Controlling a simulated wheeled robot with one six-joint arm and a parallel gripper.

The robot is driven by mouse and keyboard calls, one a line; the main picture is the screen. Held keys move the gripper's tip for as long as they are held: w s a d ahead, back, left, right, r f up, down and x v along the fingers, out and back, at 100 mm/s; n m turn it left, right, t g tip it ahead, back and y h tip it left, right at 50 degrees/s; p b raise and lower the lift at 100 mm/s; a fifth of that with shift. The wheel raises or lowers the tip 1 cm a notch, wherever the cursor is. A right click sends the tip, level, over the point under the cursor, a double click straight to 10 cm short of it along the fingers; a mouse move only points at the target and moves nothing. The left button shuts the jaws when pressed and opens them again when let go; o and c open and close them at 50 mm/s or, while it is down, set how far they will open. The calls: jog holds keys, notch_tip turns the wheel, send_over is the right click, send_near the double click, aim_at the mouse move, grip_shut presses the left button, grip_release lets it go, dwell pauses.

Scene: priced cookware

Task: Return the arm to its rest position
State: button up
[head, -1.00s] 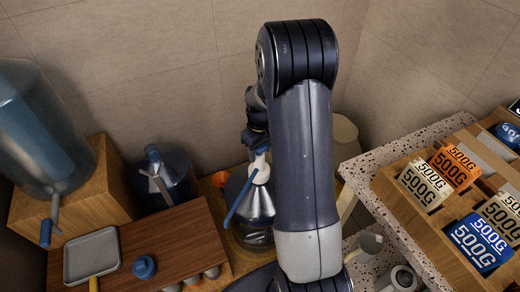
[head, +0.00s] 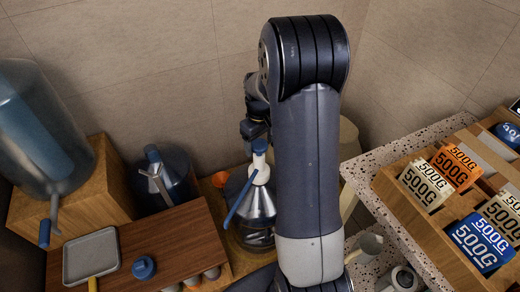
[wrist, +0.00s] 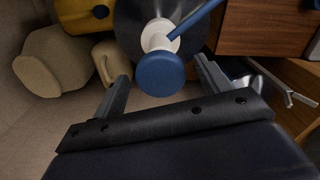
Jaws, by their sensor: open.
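My arm (head: 310,160) rises through the middle of the head view, bent at the top, and hides part of the scene behind it. My gripper (wrist: 162,75) is open and empty in the wrist view, its fingers apart on either side of a blue knob. The knob tops a clear bottle (head: 256,207) with a white neck and a blue lever. In the head view the gripper end is mostly hidden behind the arm, just above the knob (head: 260,146). I cannot tell the exact gap between fingers and knob.
A wooden shelf with 500G cards (head: 425,184) stands right on a speckled counter (head: 350,170). At left are a large clear jug (head: 40,130), a second blue-topped bottle (head: 165,182) and a grey tray (head: 92,257) on a brown board (head: 180,240). Tiled walls close the back.

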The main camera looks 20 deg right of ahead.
notch_tip(320, 180, up, 7)
jog(key=shift+f, duration=0.1)
jog(key=shift+f, duration=0.1)
dwell(0.3)
notch_tip(320, 180, down, 10)
jog(key=shift+f+p, duration=0.15)
jog(key=shift+p, duration=0.25)
jog(key=shift+r, duration=2.3)
